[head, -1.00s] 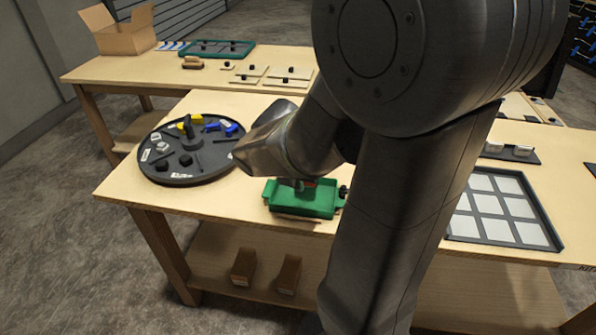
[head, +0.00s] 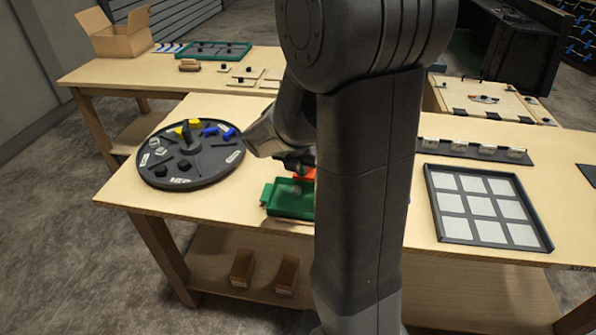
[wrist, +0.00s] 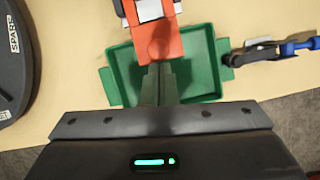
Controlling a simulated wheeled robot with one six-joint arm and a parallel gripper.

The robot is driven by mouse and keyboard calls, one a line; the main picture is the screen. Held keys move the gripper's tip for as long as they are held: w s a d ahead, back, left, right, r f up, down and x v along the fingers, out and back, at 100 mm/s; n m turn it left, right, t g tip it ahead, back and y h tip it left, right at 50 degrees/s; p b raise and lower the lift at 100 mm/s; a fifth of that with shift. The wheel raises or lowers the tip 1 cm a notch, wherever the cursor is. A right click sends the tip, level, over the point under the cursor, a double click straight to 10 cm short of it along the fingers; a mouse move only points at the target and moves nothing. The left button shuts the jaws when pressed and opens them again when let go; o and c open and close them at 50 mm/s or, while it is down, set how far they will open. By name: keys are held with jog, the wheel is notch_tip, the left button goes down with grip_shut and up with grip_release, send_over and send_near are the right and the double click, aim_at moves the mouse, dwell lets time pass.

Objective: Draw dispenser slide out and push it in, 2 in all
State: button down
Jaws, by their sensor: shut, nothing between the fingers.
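An orange-red dispenser part (wrist: 155,40) with a rounded knob-like end and a white and grey upper part reaches over the green tray (wrist: 207,75) in the wrist view. In the head view the green tray (head: 290,203) sits near the table's front edge, with a bit of orange (head: 304,174) above it; my arm hides its right side. My gripper (wrist: 158,72) is shut and empty. Its fingertips are over the tray, right by the orange part's near end; I cannot tell whether they touch. I cannot tell how far the slide is out.
A black round turntable (head: 190,158) with small parts stands left of the tray. A blue and grey item (wrist: 275,50) lies close to the tray's right side. A dark tray with pale squares (head: 485,207) lies on the right. Bare tabletop shows between.

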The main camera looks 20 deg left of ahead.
jog(key=w+p, duration=0.1)
jog(key=w, duration=0.1)
jog(key=w+a+p, duration=0.1)
jog(key=w, duration=0.2)
jog(key=w+p, duration=0.1)
jog(key=w, duration=0.1)
jog(key=shift+w+a+p, duration=0.25)
jog(key=shift+a+p, duration=0.1)
jog(key=shift+a, duration=0.05)
jog(key=shift+r, duration=0.1)
